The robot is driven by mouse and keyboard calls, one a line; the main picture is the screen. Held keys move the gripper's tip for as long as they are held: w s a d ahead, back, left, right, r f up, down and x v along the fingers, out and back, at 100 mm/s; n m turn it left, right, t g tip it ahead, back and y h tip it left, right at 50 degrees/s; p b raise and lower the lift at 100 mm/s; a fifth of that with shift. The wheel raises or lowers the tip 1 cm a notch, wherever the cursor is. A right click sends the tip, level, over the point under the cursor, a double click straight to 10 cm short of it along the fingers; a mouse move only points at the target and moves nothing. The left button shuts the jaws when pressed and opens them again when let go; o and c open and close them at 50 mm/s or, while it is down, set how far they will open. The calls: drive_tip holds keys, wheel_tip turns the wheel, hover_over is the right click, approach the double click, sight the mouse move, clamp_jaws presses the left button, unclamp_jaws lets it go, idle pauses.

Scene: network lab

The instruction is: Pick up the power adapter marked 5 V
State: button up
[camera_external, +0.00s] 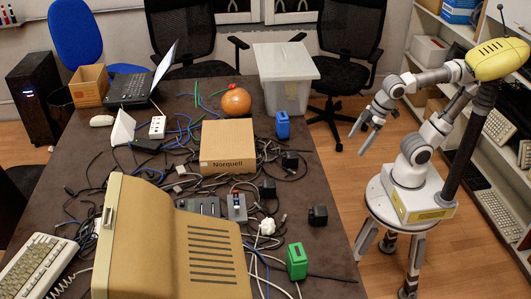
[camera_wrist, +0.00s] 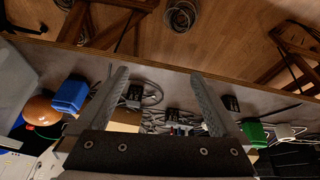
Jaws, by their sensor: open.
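Several black power adapters lie among cables on the dark table. In the external view one (camera_external: 290,159) lies right of the cardboard box, one (camera_external: 268,189) lies nearer the camera, and one (camera_external: 318,215) sits near the right edge. A white adapter (camera_external: 267,226) lies between cables. Their markings are too small to read, so I cannot tell which is 5 V. My gripper (camera_external: 357,143) is open and empty, in the air off the table's right edge. In the wrist view my gripper (camera_wrist: 158,75) has black adapters beyond and between its spread fingers, including one (camera_wrist: 135,92) beside the left finger.
A blue block (camera_external: 283,125) and a green block (camera_external: 297,261) stand near the table's right edge. A Norquell cardboard box (camera_external: 228,160), an orange ball (camera_external: 236,102), a lidded plastic bin (camera_external: 287,95) and a beige monitor (camera_external: 170,245) crowd the table. Shelves (camera_external: 500,190) stand behind me.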

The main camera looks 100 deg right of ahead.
drive_tip(key=w+r+n+g+h+p, duration=0.1)
drive_tip(key=w+n+g+h+p, duration=0.1)
drive_tip(key=w+n+g+p, duration=0.3)
drive_tip(key=n+h+p, duration=0.5)
drive_tip(key=n+h, duration=0.5)
drive_tip(key=n, duration=0.1)
approach(292, 160)
drive_tip(key=shift+s+a+r, duration=0.25)
drive_tip(key=shift+s+a, duration=0.25)
drive_tip(key=shift+s, duration=0.05)
drive_tip(key=shift+w+a+f+n+t+h, duration=0.3)
drive_tip(key=shift+f+n+h, duration=0.05)
drive_tip(key=shift+n+h, duration=0.15)
drive_tip(key=b+x, duration=0.3)
drive_tip(key=x, duration=0.8)
drive_tip(key=shift+w+d+f+b, duration=0.1)
drive_tip(key=shift+d+f+b, duration=0.05)
drive_tip(key=shift+d+b, duration=0.15)
drive_tip(key=x, duration=0.1)
drive_tip(key=b+x, duration=0.1)
drive_tip(key=x, duration=0.1)
drive_tip(key=b+x, duration=0.1)
drive_tip(key=x, duration=0.1)
drive_tip(key=shift+r, duration=0.3)
drive_tip(key=shift+w+d+b, duration=0.1)
drive_tip(key=shift+d+b, duration=0.2)
drive_tip(key=shift+d, duration=0.15)
drive_tip(key=c, duration=1.5)
